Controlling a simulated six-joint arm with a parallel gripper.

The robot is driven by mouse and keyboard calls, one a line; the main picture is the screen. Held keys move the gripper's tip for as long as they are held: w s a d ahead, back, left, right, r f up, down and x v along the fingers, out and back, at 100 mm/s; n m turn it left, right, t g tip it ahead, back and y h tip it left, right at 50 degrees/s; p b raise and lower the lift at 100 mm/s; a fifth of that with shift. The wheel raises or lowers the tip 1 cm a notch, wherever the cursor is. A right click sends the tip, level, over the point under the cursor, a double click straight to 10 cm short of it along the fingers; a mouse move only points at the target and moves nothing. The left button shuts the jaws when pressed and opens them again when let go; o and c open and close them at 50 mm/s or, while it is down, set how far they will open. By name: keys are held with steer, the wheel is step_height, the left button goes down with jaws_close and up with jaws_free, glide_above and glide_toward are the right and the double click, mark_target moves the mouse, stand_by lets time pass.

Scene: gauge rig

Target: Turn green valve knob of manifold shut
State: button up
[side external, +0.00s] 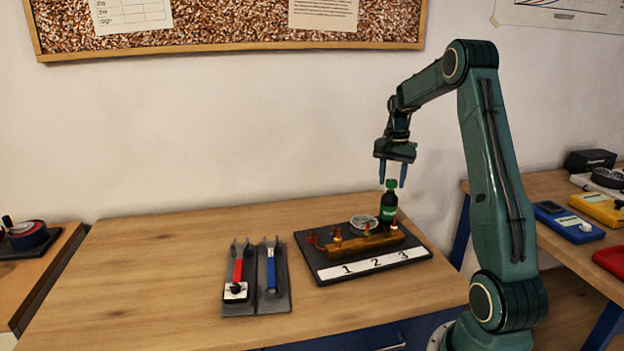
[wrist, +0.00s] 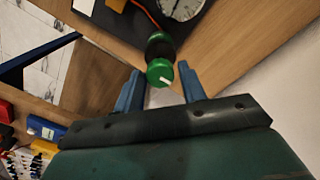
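The green knob (side external: 391,184) tops a dark upright body with a green label, at the back right of the black board. In the wrist view the knob (wrist: 160,72) shows a white pointer mark on its top. The brass-coloured manifold bar (side external: 362,246) lies across the board, with small orange and red fittings along it. My gripper (side external: 392,183) points down above the knob, open and empty. In the wrist view its two blue fingers lie on either side of the knob, apparently apart from it. The exact height gap is hard to tell.
A round gauge (side external: 363,221) sits behind the manifold, left of the knob. A white strip (side external: 374,262) marked 1, 2, 3 runs along the board's front. A red-handled tool (side external: 238,269) and a blue-handled tool (side external: 271,270) lie on grey pads at left. The left tabletop is clear.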

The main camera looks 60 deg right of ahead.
steer(key=c, duration=0.6)
steer(key=shift+c, duration=0.2)
steer(key=shift+m, duration=0.5)
steer(key=m, duration=0.2)
steer(key=shift+m, duration=0.4)
steer(key=m, duration=1.4)
steer(key=shift+r, duration=0.1)
